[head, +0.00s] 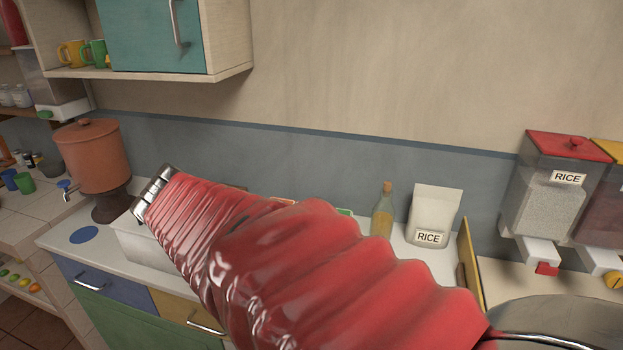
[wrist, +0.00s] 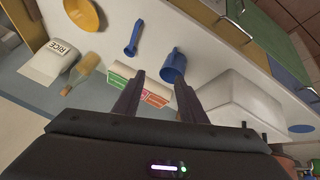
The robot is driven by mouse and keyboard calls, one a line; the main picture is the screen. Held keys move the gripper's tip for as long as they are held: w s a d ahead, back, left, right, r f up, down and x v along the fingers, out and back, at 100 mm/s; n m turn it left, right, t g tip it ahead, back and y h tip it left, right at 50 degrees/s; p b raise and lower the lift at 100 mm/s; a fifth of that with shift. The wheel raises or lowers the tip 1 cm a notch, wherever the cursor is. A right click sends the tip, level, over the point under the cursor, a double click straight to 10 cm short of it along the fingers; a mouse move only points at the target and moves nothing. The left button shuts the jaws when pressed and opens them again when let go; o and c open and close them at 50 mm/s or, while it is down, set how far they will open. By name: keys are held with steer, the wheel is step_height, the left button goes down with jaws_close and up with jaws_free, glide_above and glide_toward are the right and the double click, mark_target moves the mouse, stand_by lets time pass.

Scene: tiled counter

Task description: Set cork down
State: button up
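The cork (head: 387,186) sits in the mouth of a glass bottle (head: 382,218) that holds yellowish liquid. The bottle stands upright on the counter, left of the rice bag. In the wrist view, the bottle (wrist: 87,67) and its cork (wrist: 66,90) lie left of my fingers. My gripper (wrist: 161,80) is open, with nothing between its two dark fingers. It is above the counter, apart from the bottle. In the head view my red arm hides the middle of the counter and the gripper's fingers.
A white rice bag (head: 433,216) stands right of the bottle. The wrist view shows a blue cup (wrist: 173,66), a blue scoop (wrist: 133,40), a yellow bowl (wrist: 81,14), coloured packets (wrist: 122,88) and a white bin (wrist: 235,92). Rice dispensers (head: 545,200) stand at the right.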

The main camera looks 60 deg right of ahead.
steer(key=s+d+r+m+g+h, duration=0.15)
steer(key=d+m, duration=0.25)
steer(key=d, duration=0.4)
steer(key=s+d+r+m+g+h, duration=0.1)
steer(key=s+d+m+g, duration=0.2)
steer(key=d, duration=0.5)
steer(key=m+g+h, duration=0.2)
steer(key=m+g, duration=0.2)
steer(key=m, duration=0.2)
glide_toward(385, 184)
steer(key=shift+w+a+r+t, duration=0.15)
steer(key=shift+a+r, duration=0.15)
steer(key=shift+a, duration=0.3)
steer(key=shift+w+a+r+t, duration=0.1)
steer(key=shift+w+a+r, duration=0.15)
steer(key=shift+a, duration=0.35)
steer(key=shift+x, duration=4.3)
steer(key=shift+r, duration=0.1)
steer(key=shift+x, duration=2.65)
steer(key=shift+w+d, duration=0.1)
jaws_close()
